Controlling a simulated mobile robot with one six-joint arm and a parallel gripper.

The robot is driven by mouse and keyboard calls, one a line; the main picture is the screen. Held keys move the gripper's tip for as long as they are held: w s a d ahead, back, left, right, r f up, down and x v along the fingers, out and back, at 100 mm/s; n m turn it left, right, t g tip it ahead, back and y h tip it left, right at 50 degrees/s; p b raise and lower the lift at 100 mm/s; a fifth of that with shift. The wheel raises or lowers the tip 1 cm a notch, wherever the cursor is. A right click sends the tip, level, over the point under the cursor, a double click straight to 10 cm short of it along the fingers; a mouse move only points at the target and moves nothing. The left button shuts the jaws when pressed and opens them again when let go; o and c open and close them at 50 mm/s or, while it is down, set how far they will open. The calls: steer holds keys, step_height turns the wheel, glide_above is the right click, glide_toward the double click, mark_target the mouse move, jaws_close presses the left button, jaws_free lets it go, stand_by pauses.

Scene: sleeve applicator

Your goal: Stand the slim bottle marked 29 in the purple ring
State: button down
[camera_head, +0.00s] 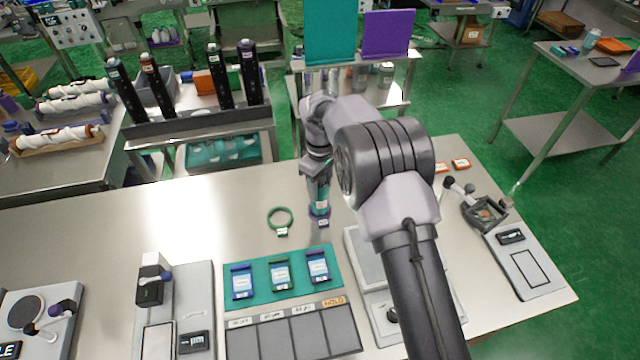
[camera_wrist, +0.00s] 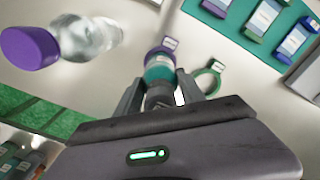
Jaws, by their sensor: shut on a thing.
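My gripper (camera_head: 318,184) points down over the table and is shut on a slim bottle with a teal band (camera_head: 320,207). In the wrist view the bottle (camera_wrist: 159,73) sits between the two fingers (camera_wrist: 160,92). I cannot read a number on it. The purple ring (camera_wrist: 150,56) lies at the bottle's lower end, its tag (camera_wrist: 170,42) sticking out. In the head view the purple ring (camera_head: 312,219) shows at the bottle's foot. The bottle looks upright and its base appears within the ring; I cannot tell whether it touches the table.
A green ring (camera_head: 280,218) lies just left of the bottle; it also shows in the wrist view (camera_wrist: 208,80). A clear bottle with a purple cap (camera_wrist: 85,38) is close by. A teal mat with several cards (camera_head: 280,255) lies in front. Bare table extends left.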

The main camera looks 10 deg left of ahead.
steer(key=shift+f, duration=0.1)
steer(key=c, duration=0.6)
jaws_free()
steer(key=o, duration=0.4)
steer(key=shift+o, duration=0.2)
step_height(320, 180, up, 9)
steer(key=p, duration=0.7)
